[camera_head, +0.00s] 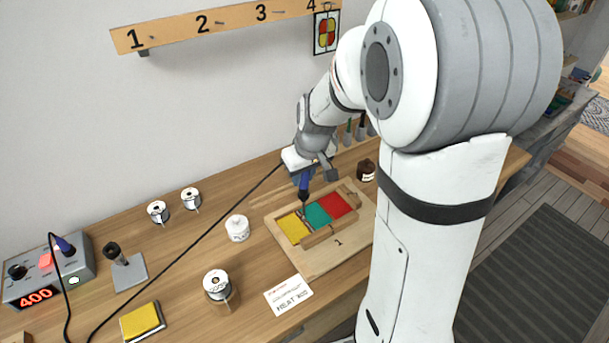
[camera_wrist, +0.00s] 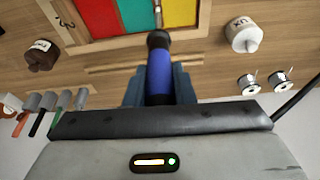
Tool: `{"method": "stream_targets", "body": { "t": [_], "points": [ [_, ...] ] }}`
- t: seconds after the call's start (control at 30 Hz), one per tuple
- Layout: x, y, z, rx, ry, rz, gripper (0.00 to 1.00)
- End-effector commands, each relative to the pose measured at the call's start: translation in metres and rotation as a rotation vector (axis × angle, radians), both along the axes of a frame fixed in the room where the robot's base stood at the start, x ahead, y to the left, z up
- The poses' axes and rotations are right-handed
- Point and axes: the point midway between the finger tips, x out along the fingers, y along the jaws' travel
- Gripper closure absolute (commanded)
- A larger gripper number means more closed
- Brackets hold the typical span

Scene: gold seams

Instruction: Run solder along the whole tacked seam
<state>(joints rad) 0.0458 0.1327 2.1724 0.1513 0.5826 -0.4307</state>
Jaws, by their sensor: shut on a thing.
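My gripper (camera_head: 306,174) is shut on the blue-handled soldering iron (camera_head: 304,184), which points down at the panel. The glass panel has a yellow pane (camera_head: 292,229), a teal pane (camera_head: 318,215) and a red pane (camera_head: 333,205), framed by wooden strips on a board (camera_head: 322,264). The iron's tip is near the yellow-teal seam (camera_head: 305,219). I cannot tell whether it touches. A greyish line shows there; its solder coverage is too small to judge.
A black cord runs left across the table to the station (camera_head: 48,276) reading 400. An iron stand (camera_head: 126,270), yellow sponge (camera_head: 142,322), solder spools (camera_head: 217,284), white jar (camera_head: 238,228) and card (camera_head: 288,295) stand left of the board. A brown jar (camera_head: 366,171) stands behind it.

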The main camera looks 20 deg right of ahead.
Motion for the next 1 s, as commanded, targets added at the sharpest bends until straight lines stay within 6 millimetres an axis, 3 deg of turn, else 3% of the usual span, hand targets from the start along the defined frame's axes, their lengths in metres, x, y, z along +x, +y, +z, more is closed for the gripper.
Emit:
{"method": "stream_targets", "body": {
  "t": [1.0],
  "points": [
    [0.012,0.004,-0.001,0.0,0.001,0.0,1.0]
  ]
}}
